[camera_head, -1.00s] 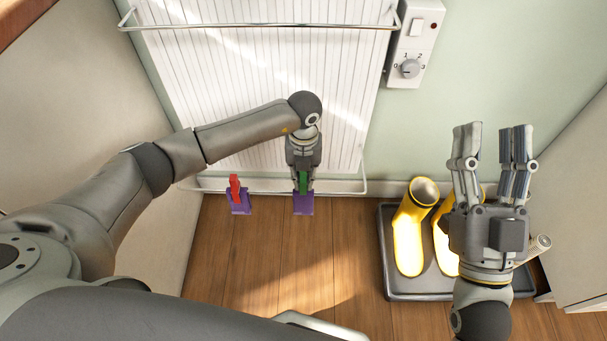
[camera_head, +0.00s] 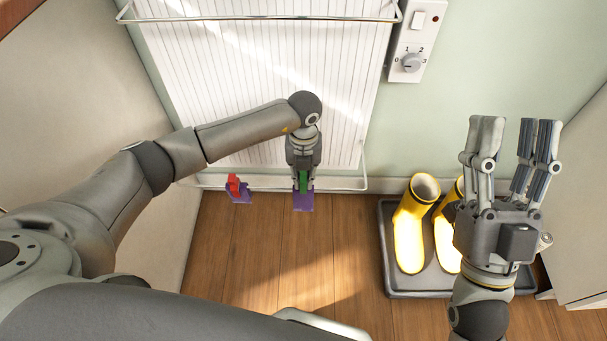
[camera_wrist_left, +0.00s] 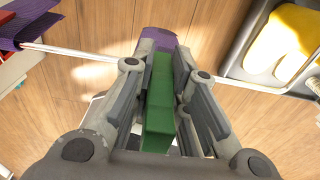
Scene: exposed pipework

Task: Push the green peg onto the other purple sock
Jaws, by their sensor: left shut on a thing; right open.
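My left gripper (camera_head: 303,184) is shut on the green peg (camera_head: 303,181) at the front rail of the radiator rack. The peg also shows between the fingers in the left wrist view (camera_wrist_left: 158,105). A purple sock (camera_head: 304,203) is at the peg's lower end; its far part shows past the fingertips (camera_wrist_left: 163,38). The fingers hide how far the peg sits over it. Another purple sock (camera_head: 241,198) hangs to the left on the rail with a red peg (camera_head: 233,184) on it. My right gripper (camera_head: 511,165) is open and empty, above the boot tray.
The white radiator (camera_head: 255,80) with its chrome rails (camera_head: 340,184) stands against the wall. Yellow boots (camera_head: 408,240) stand in a grey tray (camera_head: 425,292) at the right. A switch box (camera_head: 411,42) is on the wall. The wooden floor between is clear.

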